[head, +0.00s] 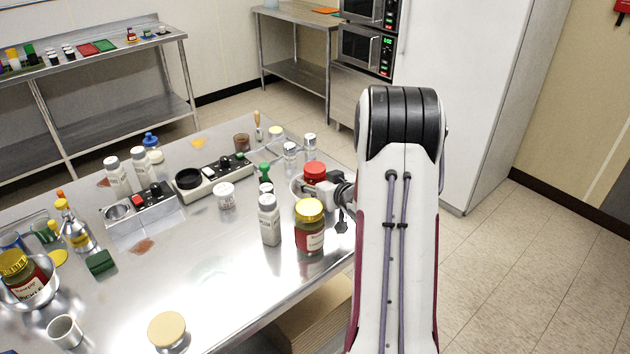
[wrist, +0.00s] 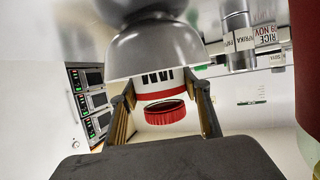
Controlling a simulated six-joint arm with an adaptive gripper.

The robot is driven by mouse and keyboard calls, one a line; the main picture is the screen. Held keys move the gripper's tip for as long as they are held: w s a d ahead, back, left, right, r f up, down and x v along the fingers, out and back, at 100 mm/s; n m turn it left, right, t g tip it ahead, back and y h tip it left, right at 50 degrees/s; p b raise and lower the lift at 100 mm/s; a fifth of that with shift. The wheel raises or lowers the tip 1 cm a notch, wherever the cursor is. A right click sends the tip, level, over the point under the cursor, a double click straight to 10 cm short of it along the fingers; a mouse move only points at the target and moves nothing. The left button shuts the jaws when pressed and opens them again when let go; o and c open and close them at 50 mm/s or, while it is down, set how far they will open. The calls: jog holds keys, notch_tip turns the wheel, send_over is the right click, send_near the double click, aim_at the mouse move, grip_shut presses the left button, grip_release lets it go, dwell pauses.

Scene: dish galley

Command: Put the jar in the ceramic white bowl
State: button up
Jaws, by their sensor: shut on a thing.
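The jar with a red lid (head: 315,170) stands at the right side of the steel table. In the wrist view, which is upside down, its red lid (wrist: 165,112) and pale, red-banded side show between my two fingers (wrist: 160,90). The ceramic white bowl (head: 297,187) is around the jar's lower part, partly hidden behind the jar and other items. In the wrist view the bowl (wrist: 155,50) hides the jar's base, so I cannot tell whether it touches the bottom. My gripper (head: 341,190) is shut on the jar from the right.
A yellow-lidded jar (head: 310,228) stands close in front of the bowl. White shakers (head: 269,220) and a green-topped bottle (head: 265,174) stand to its left, and more shakers (head: 290,157) behind. Another yellow-lidded jar sits in a metal bowl (head: 40,296) far left.

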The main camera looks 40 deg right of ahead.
jog(key=shift+f, duration=0.1)
jog(key=o, duration=1.4)
jog(key=shift+o, duration=0.2)
jog(key=v, duration=0.7)
jog(key=shift+s, duration=0.25)
jog(key=shift+a+r, duration=0.1)
jog(key=shift+r, duration=0.15)
